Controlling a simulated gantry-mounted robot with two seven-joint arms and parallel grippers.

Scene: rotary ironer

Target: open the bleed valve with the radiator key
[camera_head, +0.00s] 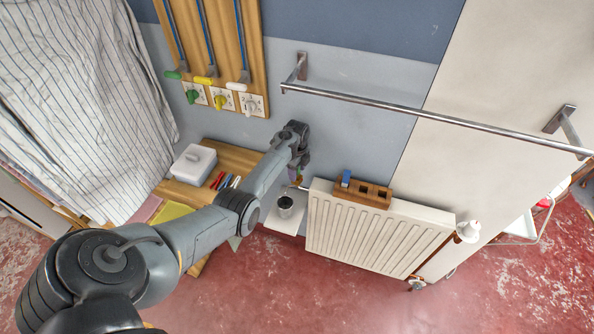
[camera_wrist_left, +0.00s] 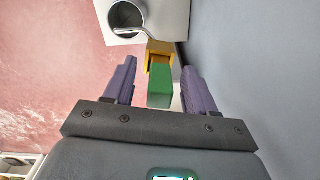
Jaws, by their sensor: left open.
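My left gripper (camera_head: 298,170) is at the left end of the white radiator (camera_head: 370,232). In the left wrist view its purple fingers (camera_wrist_left: 160,68) are open. A green block (camera_wrist_left: 160,86), seemingly the key's handle, stands between them with gaps on both sides. Its far end meets a yellow brass-like piece (camera_wrist_left: 160,49), seemingly the bleed valve; I cannot tell how they fit together. A thin metal spout (camera_wrist_left: 131,34) runs from there to a metal cup (camera_wrist_left: 125,15). The cup (camera_head: 285,206) stands below the gripper. My right gripper is out of view.
A wooden holder (camera_head: 376,193) on the radiator top has a blue block (camera_head: 346,178) and two empty slots. A metal rail (camera_head: 420,113) crosses the wall above. A wooden table (camera_head: 228,160) with a white box (camera_head: 194,164) and pens is left. Red floor is free in front.

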